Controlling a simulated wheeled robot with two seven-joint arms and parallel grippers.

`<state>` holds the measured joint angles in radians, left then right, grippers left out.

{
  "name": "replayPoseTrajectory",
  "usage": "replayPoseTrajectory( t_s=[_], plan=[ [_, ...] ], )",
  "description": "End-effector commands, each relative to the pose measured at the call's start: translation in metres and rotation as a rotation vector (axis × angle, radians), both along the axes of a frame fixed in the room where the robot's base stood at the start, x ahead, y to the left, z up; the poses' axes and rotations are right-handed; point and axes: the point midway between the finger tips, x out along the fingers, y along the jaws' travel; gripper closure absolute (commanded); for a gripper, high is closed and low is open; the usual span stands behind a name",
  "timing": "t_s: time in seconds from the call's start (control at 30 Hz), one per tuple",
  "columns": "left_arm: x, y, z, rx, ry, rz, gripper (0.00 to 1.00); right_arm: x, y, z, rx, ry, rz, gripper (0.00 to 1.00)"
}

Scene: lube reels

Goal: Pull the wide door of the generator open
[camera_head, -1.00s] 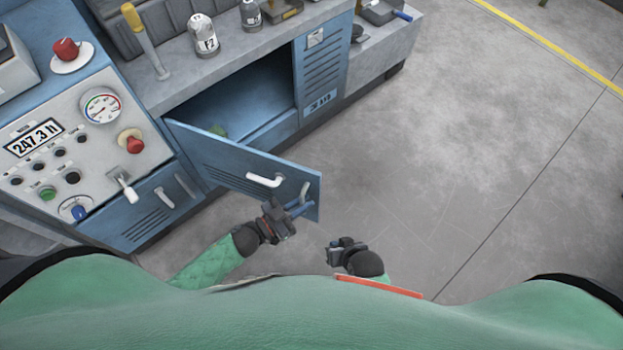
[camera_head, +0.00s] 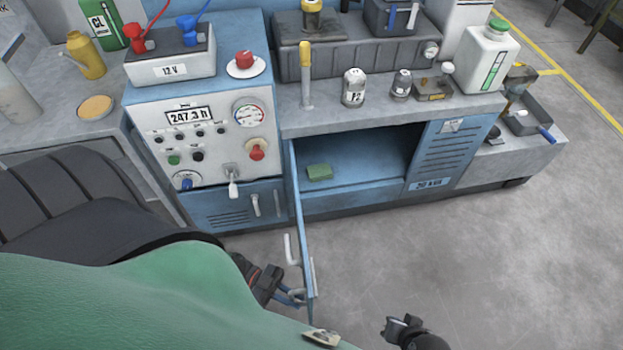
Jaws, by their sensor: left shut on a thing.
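The wide blue door (camera_head: 301,220) of the generator stands swung out from the cabinet, seen almost edge-on. A white lever handle (camera_head: 290,250) sits on its outer face, and a grey pull bar (camera_head: 313,277) shows near its free edge. My left gripper (camera_head: 296,297) is at the door's free end, shut on the pull bar; the door edge partly hides its fingertips.
The control panel (camera_head: 205,140) with knobs and a gauge is left of the opening. A small closed door (camera_head: 235,206) is below it. Bottles and a white jug (camera_head: 484,62) stand on the ledge above. The floor (camera_head: 450,260) to the right is clear.

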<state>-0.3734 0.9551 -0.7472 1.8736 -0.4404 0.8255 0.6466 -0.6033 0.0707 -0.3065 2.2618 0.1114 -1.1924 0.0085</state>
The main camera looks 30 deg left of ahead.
Motion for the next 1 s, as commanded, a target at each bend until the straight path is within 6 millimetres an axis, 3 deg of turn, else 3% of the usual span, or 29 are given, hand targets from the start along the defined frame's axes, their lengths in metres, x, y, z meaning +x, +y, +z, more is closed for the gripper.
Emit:
replayPoseTrajectory(
  t_s=[0.3,0.73,0.77,1.0],
  plan=[
    [-0.014,0.019,-0.002,0.002,0.002,-0.051,1.00,-0.002,0.000,0.003,-0.001,0.007,0.002,1.00],
    [-0.015,0.021,-0.002,0.002,0.002,-0.056,1.00,-0.001,0.000,0.005,-0.001,0.004,0.002,1.00],
    [-0.015,0.021,-0.002,0.003,0.002,-0.056,0.83,-0.001,0.000,0.005,-0.001,0.004,0.002,1.00],
    [-0.014,0.021,-0.002,0.002,0.001,-0.055,0.83,-0.001,0.000,0.005,-0.001,0.004,0.002,1.00]
  ],
)
